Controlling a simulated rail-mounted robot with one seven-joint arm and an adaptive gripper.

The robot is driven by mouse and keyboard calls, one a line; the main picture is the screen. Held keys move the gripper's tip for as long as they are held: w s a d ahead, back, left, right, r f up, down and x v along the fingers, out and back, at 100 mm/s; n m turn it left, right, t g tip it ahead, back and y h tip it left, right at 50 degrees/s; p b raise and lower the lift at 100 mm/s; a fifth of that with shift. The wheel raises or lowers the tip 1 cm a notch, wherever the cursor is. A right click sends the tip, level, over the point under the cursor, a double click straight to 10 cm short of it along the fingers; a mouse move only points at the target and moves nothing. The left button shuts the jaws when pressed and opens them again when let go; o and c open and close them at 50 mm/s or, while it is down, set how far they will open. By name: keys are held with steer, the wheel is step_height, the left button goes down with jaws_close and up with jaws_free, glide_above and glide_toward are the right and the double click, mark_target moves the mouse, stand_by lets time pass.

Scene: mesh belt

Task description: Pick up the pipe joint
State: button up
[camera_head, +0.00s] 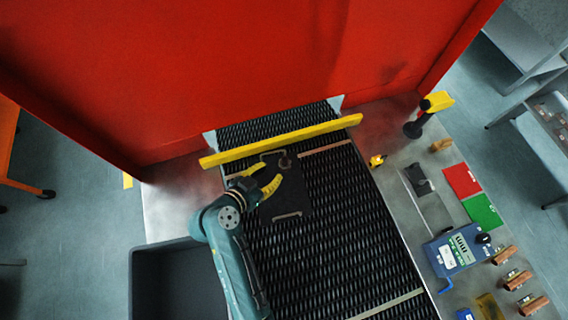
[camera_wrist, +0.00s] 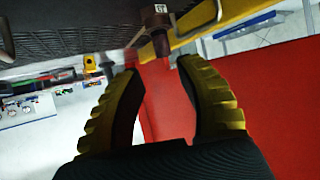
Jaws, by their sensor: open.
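A small dark brown part with a pale label, which looks like the pipe joint (camera_wrist: 157,20), shows at the top of the wrist view, beyond my fingertips. In the head view a small dark round shape, likely the same pipe joint (camera_head: 285,161), sits on a black tray (camera_head: 284,202) on the mesh belt. My gripper (camera_head: 271,173) has yellow fingers spread over the tray, close beside that shape. In the wrist view my gripper (camera_wrist: 158,66) is open, with nothing between the fingers. The gap between fingers and joint is hard to judge.
A yellow bar (camera_head: 282,140) crosses the mesh belt (camera_head: 345,215) just behind the tray, before a large red housing (camera_head: 240,65). A grey bin (camera_head: 165,280) stands left of the belt. A blue device (camera_head: 458,251) and several copper-coloured pieces (camera_head: 518,280) lie on the right bench.

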mark_target(283, 162)
steer(key=x, duration=0.3)
steer(key=shift+f, duration=0.1)
steer(key=b+x, duration=0.2)
steer(key=x, duration=0.3)
steer(key=shift+a+f, duration=0.15)
steer(key=shift+w+d+f, duration=0.15)
steer(key=shift+w+d, duration=0.1)
steer(key=shift+w, duration=0.1)
steer(key=shift+c, duration=0.2)
jaws_close()
